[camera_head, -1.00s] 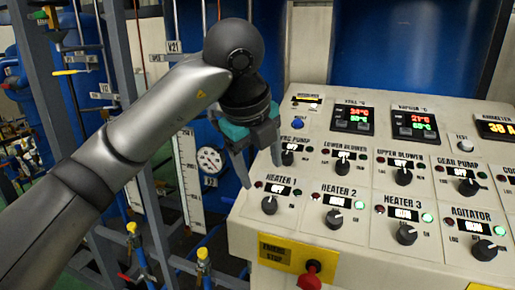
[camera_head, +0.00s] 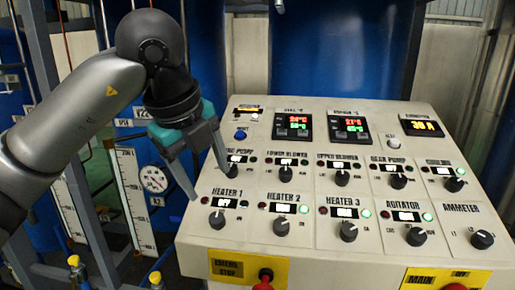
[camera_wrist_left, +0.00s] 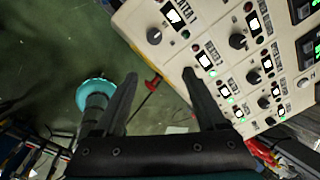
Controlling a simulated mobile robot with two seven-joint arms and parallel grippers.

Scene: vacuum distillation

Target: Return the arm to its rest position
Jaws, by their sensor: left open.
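My left gripper (camera_head: 208,175) is open and empty at the left side of the control panel (camera_head: 262,250), its two grey fingers spread. In the head view its fingers overlap the panel's left edge near the Heater 1 knob (camera_head: 217,219); I cannot tell whether they touch the panel. In the left wrist view the fingers (camera_wrist_left: 160,95) stand apart with nothing between them, and the panel lies beyond at upper right. My left arm (camera_head: 65,100) comes in from the left. My right gripper is not in view.
A red emergency stop (camera_head: 265,277) on a yellow plate is at the panel's lower front. A gauge (camera_head: 153,179), a level scale (camera_head: 135,200) and yellow-handled valves (camera_head: 155,278) stand left of the panel. Blue vessels (camera_head: 335,50) are behind. Green floor (camera_wrist_left: 50,40) shows in the wrist view.

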